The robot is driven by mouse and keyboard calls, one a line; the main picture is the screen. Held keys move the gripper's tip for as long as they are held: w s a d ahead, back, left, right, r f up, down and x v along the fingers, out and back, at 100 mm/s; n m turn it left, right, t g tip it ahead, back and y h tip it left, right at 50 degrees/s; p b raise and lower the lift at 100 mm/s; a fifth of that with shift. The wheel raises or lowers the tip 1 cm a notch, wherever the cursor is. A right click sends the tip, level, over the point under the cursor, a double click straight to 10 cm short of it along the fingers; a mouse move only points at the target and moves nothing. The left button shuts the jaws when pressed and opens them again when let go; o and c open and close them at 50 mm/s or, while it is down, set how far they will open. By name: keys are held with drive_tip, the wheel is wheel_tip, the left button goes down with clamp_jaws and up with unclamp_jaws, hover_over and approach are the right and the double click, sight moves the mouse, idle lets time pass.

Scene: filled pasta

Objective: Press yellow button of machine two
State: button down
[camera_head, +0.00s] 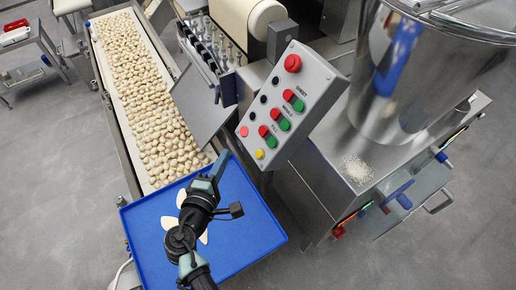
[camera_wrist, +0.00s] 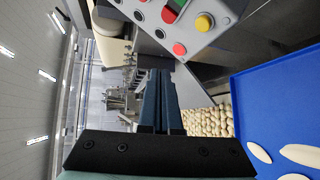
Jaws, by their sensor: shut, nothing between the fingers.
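The grey control panel (camera_head: 303,78) stands on the machine at the picture's centre, with red, green and black buttons. The yellow button (camera_head: 259,153) is near the panel's lower end. It also shows in the wrist view (camera_wrist: 204,22) at the upper right. My gripper (camera_head: 219,160) is shut and empty, to the left of the yellow button and apart from it, above the blue tray. In the wrist view its fingers (camera_wrist: 161,78) point up the picture, left of and below the yellow button. No marking that says machine two is readable.
The blue tray (camera_head: 262,228) holds a few pale pieces and lies under my arm. A conveyor (camera_head: 121,113) full of filled pasta runs at the left. A large steel vessel (camera_head: 405,80) stands at the right. Grey floor is free at the lower right.

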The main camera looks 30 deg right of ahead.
sight(259, 154)
drive_tip(key=d+f+b, duration=0.4)
drive_tip(key=d+f, duration=0.1)
drive_tip(key=d, duration=0.2)
drive_tip(key=shift+w, duration=0.15)
idle(0.3)
drive_tip(key=shift+d+f, duration=0.2)
idle(1.8)
drive_tip(key=shift+d+f+b, duration=0.15)
drive_tip(key=shift+d+b, duration=0.05)
drive_tip(key=shift+b, duration=0.15)
drive_tip(key=shift+d+f+b, duration=0.25)
drive_tip(key=shift+d+b, duration=0.05)
drive_tip(key=shift+d, duration=0.1)
idle(0.8)
drive_tip(key=shift+a+r, duration=0.1)
drive_tip(key=shift+a+r+p, duration=0.3)
drive_tip(key=shift+a+r, duration=0.1)
drive_tip(key=shift+a, duration=0.2)
